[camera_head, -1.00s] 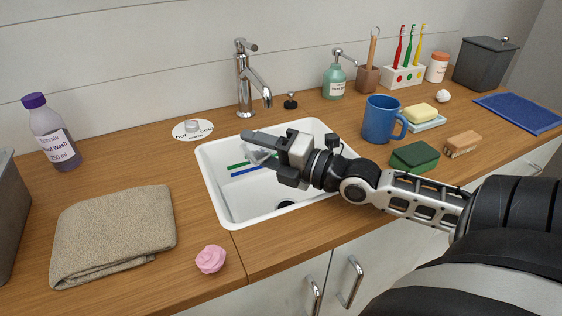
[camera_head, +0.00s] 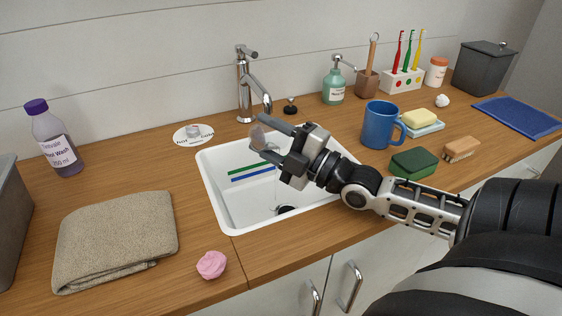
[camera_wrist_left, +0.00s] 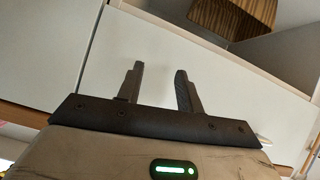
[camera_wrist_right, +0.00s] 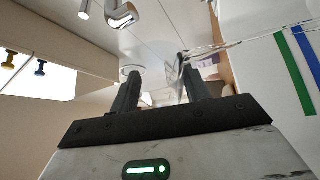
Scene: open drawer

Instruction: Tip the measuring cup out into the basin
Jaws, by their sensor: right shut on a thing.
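The measuring cup (camera_head: 257,136) is clear and hard to make out. It is in my right gripper (camera_head: 264,133), above the white basin (camera_head: 226,209). The cup looks tilted; I cannot tell whether anything is in it. In the right wrist view, part of the clear cup (camera_wrist_right: 184,68) shows at the fingertips of my right gripper (camera_wrist_right: 160,76), which is shut on it. My left gripper (camera_wrist_left: 160,72) shows only in the left wrist view. Its fingers are apart and empty, before a pale cabinet front.
The faucet (camera_head: 243,85) stands behind the basin. Green and blue stripes (camera_head: 250,172) mark its inside, with a dark drain (camera_head: 286,209) below. A blue mug (camera_head: 379,124) and green sponge (camera_head: 414,162) are to the right. A towel (camera_head: 115,238) and pink lump (camera_head: 211,265) are left and front.

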